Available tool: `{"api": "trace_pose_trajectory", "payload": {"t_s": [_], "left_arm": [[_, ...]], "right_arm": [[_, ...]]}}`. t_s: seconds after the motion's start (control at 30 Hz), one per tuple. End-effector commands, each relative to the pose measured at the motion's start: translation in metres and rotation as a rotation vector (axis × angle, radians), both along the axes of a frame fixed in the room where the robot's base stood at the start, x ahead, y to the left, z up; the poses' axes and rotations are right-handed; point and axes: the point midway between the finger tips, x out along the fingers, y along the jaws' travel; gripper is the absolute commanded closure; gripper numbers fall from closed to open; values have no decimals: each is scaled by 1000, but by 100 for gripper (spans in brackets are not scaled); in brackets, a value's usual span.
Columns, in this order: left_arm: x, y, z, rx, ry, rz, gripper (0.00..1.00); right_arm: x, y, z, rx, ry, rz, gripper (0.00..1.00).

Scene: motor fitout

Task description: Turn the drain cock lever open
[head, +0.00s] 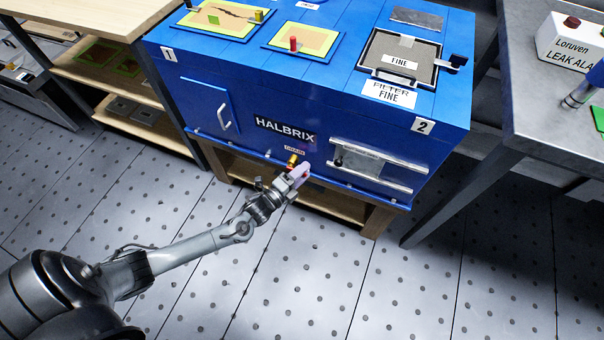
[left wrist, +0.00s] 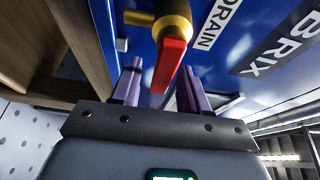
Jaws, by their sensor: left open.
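The drain cock has a brass body (left wrist: 172,22) and a red lever (left wrist: 170,66). It sits on the front of the blue HALBRIX cabinet, beside the DRAIN label (left wrist: 222,22). In the head view the brass cock (head: 292,159) shows small, low on the cabinet front, with part of the red lever (head: 305,167) behind my gripper. My left gripper (head: 299,172) is right at the cock. In the left wrist view my left gripper (left wrist: 159,85) has its purple fingers apart, and the lever's end appears between them, with gaps at both sides. My right gripper is not in view.
The blue cabinet (head: 350,115) stands on a wooden stand (head: 335,208). Its front has a handle (head: 222,119) and a railed panel (head: 375,165). A wooden shelf (head: 120,75) is at left, a grey bench (head: 540,110) at right. The tiled floor in front is clear.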

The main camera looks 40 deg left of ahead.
Motion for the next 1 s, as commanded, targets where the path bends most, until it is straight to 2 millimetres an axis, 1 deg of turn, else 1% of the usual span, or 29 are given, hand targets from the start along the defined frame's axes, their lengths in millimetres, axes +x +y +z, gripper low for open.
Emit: {"api": "trace_pose_trajectory", "payload": {"t_s": [0.2, 0.27, 0.5, 0.77, 1.0], "left_arm": [[0, 0, 0, 0, 0, 0, 55], [0, 0, 0, 0, 0, 0, 63], [0, 0, 0, -1, 0, 0, 100], [0, 0, 1, -14, -4, 1, 100], [0, 0, 5, -102, -31, 1, 100]], "right_arm": [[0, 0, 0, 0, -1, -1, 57], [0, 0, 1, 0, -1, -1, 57], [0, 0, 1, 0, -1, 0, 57], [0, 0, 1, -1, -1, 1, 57], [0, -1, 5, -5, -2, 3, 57]]}}
